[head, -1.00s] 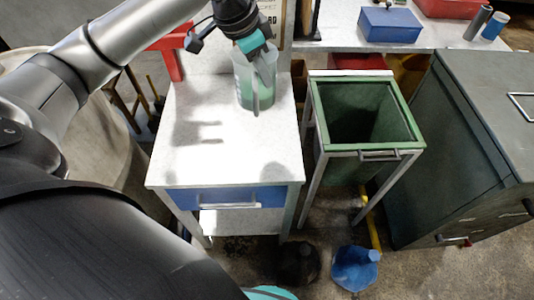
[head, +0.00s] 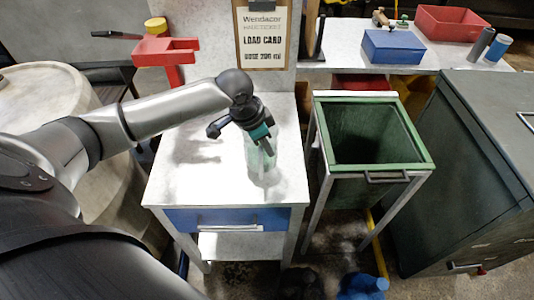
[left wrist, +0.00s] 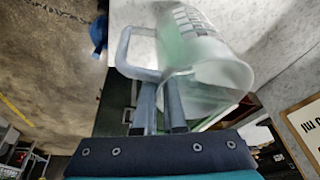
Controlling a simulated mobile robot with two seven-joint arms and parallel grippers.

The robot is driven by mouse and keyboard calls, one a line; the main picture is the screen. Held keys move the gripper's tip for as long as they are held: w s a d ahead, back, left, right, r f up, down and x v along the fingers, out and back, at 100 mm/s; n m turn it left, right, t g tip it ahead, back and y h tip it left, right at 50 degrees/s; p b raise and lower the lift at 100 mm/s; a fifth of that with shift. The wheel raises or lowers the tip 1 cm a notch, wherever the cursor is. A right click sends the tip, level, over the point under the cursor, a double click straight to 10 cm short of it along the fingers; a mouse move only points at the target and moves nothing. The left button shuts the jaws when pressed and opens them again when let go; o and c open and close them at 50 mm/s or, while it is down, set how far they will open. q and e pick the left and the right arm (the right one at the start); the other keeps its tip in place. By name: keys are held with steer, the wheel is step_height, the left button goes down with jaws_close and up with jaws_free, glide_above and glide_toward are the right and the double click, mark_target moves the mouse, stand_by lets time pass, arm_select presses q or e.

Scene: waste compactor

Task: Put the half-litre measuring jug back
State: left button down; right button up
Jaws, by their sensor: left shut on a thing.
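The measuring jug (head: 259,158) is clear with a greenish tint and is over the right part of the white cabinet top (head: 190,185). My left gripper (head: 264,143) is above it, pointing down, and is shut on the jug. In the left wrist view the jug (left wrist: 205,58) shows large, with its handle (left wrist: 124,50) to the left. The left fingertips (left wrist: 160,90) are at the rim by the handle. I cannot tell whether the jug's base touches the top. My right gripper is not in view.
A green open bin (head: 374,172) stands right of the cabinet. A clipboard card (head: 263,38) is behind, and a red stand (head: 167,62) is at the back left. The back bench holds a blue box (head: 393,47) and a red tray (head: 452,24). The cabinet top's left part is clear.

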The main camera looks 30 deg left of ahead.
arm_select(q)
step_height(320, 180, down, 3)
steer(key=shift+r, duration=0.2)
steer(key=shift+f, duration=0.1)
steer(key=c, duration=1)
jaws_free()
steer(key=shift+f, duration=0.1)
steer(key=p+v, duration=0.2)
steer(key=v, duration=1)
